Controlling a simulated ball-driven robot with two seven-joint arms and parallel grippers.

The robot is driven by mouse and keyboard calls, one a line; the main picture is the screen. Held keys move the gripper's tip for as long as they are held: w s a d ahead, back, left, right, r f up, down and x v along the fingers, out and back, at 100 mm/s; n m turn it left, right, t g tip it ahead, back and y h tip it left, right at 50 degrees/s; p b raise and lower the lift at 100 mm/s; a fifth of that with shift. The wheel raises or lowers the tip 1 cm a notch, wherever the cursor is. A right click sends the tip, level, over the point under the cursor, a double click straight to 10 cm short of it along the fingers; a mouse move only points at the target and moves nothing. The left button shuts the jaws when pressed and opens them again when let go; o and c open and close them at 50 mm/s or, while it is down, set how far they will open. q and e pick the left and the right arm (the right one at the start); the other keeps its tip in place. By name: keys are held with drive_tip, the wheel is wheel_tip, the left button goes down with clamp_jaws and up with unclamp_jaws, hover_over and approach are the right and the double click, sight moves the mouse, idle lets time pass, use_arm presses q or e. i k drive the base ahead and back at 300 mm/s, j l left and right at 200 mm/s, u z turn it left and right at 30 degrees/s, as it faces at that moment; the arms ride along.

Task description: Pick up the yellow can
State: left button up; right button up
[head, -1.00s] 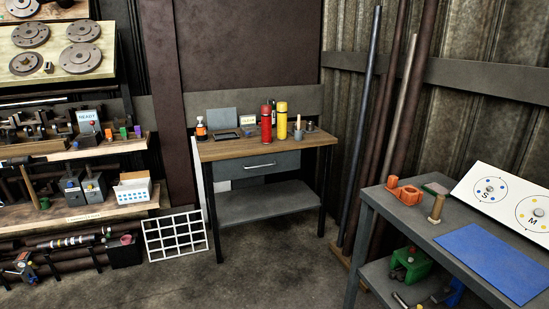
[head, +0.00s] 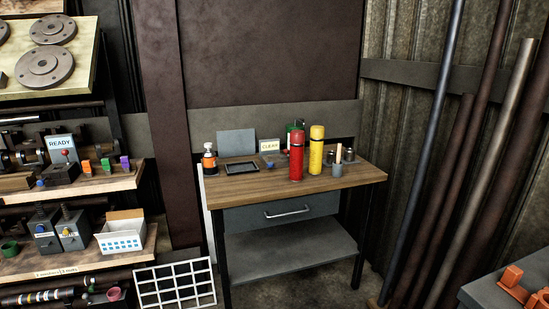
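The yellow can (head: 316,151) is a tall upright cylinder on the wooden workbench top (head: 250,189), right of the middle of the head view. A similar red can (head: 296,156) stands upright just to its left and slightly nearer. A grey cup (head: 337,170) with a wooden handle in it stands close to the right of the yellow can. Neither of my grippers shows in the head view.
Left of the cans are an orange bottle (head: 209,158), a black tray (head: 241,167) and a "CLEAN" sign (head: 269,146). A white grid rack (head: 175,285) stands left of the bench. Long rods (head: 430,150) lean at right. A grey table (head: 486,291) corner shows lower right.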

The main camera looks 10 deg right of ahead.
sight(316, 153)
drive_tip(key=i+l+z, duration=0.1)
drive_tip(key=i+z, duration=0.3)
drive_tip(key=i, duration=1)
